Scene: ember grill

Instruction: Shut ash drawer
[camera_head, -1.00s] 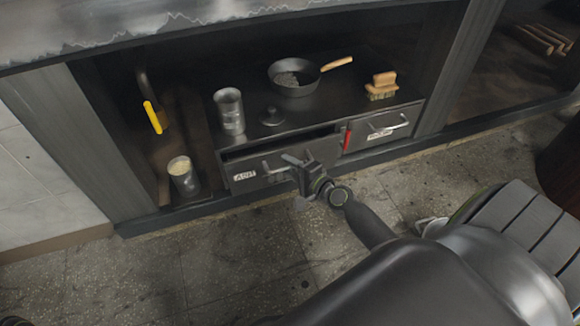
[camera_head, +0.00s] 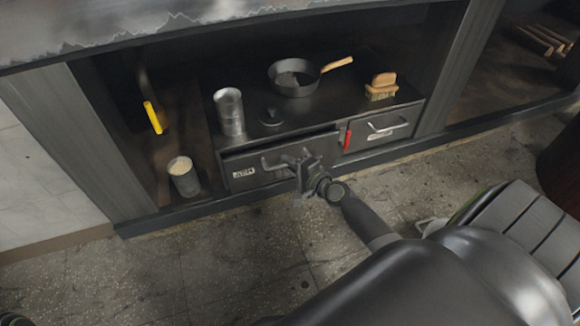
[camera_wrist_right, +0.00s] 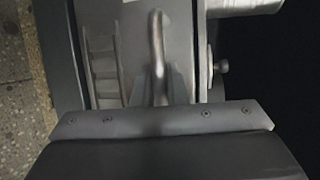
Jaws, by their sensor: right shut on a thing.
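The ash drawer (camera_head: 240,180), a dark metal front with a white label, is the left of two drawers under the shelf. A narrow dark gap shows along its top edge, so I cannot tell if it sits fully flush. My right gripper (camera_head: 303,170) is at the right part of this front, shut on the drawer's bar handle (camera_head: 275,166). In the right wrist view the handle (camera_wrist_right: 157,40) runs up from between the fingers. The gripper hides part of the drawer front.
The right drawer (camera_head: 375,132) is closed, with a red object (camera_head: 348,138) at its left edge. A filled cup (camera_head: 184,177) stands left of the drawers.

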